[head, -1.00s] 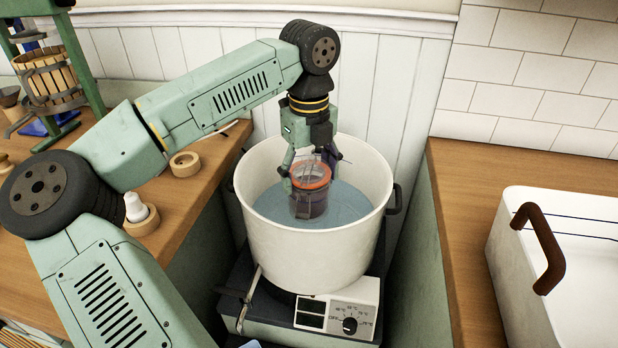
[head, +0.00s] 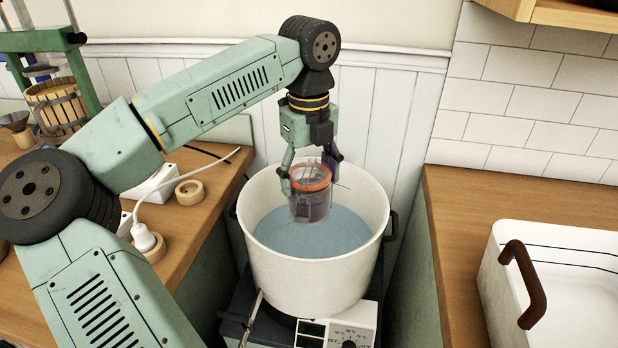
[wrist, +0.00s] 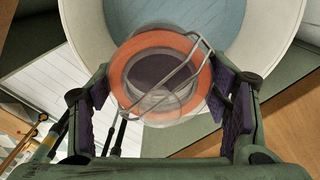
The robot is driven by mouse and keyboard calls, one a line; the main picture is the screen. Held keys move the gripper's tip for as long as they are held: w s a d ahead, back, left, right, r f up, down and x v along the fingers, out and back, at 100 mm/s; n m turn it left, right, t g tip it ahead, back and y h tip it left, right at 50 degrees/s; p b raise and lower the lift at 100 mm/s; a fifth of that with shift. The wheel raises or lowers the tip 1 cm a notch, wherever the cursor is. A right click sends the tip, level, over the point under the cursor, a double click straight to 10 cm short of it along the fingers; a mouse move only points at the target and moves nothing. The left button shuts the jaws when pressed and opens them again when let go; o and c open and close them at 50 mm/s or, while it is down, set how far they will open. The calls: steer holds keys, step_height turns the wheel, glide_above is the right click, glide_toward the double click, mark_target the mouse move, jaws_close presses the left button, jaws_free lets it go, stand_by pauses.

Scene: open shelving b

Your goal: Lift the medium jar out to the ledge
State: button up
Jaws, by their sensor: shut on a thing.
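The jar (head: 310,204) is clear glass with dark contents, an orange rubber ring and a wire clip on top. My gripper (head: 312,180) is shut on it near the ring and holds it upright inside the mouth of the white pot (head: 262,261), above the blue water (head: 335,238). In the wrist view the jar (wrist: 150,107) sits between the purple finger pads of my gripper (wrist: 163,100), with the pot rim and water beyond it. No other jar shows in the pot, and I cannot compare its size.
The pot stands on a heater with a dial (head: 347,340). A wooden counter (head: 455,215) lies to the right, with a white tub (head: 492,285) with a brown handle on it. The left counter (head: 200,222) holds a wooden ring (head: 189,192), a plug and a fruit press (head: 58,105).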

mark_target(309, 158)
steer(key=shift+r+p, duration=1)
steer(key=shift+r, duration=1.15)
